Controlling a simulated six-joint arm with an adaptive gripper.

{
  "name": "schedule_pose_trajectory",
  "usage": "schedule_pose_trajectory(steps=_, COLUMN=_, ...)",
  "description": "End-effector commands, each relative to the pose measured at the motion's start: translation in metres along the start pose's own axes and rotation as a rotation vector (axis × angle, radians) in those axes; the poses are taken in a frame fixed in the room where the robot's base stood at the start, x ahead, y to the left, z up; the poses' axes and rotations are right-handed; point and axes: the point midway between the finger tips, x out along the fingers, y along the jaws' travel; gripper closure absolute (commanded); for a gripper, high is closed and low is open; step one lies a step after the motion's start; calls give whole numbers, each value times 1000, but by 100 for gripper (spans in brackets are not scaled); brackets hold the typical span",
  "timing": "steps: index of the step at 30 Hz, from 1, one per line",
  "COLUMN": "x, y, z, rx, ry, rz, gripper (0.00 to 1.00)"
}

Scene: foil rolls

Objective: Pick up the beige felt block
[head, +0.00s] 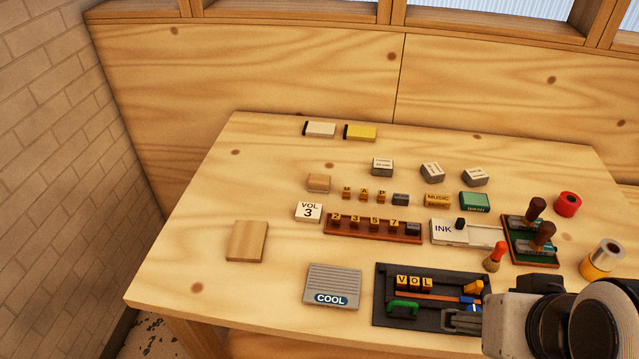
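A small beige block (319,183) lies flat on the table, left of the row of small letter pieces; it looks like the felt block, though its material is hard to tell. Nothing touches it. My gripper (462,322) shows at the bottom right, over the right part of the dark tray, well to the right of and nearer than the beige block. Only its grey finger end shows clearly, and whether it is open or shut is not clear. The bulky wrist hides the table's near right corner.
A grey COOL plate (332,287) and dark tray (384,318) lie in front. Foil rolls (568,204) (602,258) stand right.

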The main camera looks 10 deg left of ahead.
Motion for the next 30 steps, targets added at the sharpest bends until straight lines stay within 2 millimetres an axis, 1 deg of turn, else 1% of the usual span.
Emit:
schedule_pose_trajectory(steps=8, x=2, y=3, z=-2, rx=-31, ry=-12, rz=16, gripper=42)
schedule_pose_trajectory(steps=14, x=11, y=17, z=-12, rx=-143, ry=-53, rz=80, gripper=42)
schedule_pose_trajectory(steps=23, x=31, y=44, z=-44, rx=-435, ry=-139, rz=226, gripper=42)
schedule_pose_trajectory(steps=30, x=50, y=58, z=-79, rx=-691, ry=-197, rz=339, gripper=42)
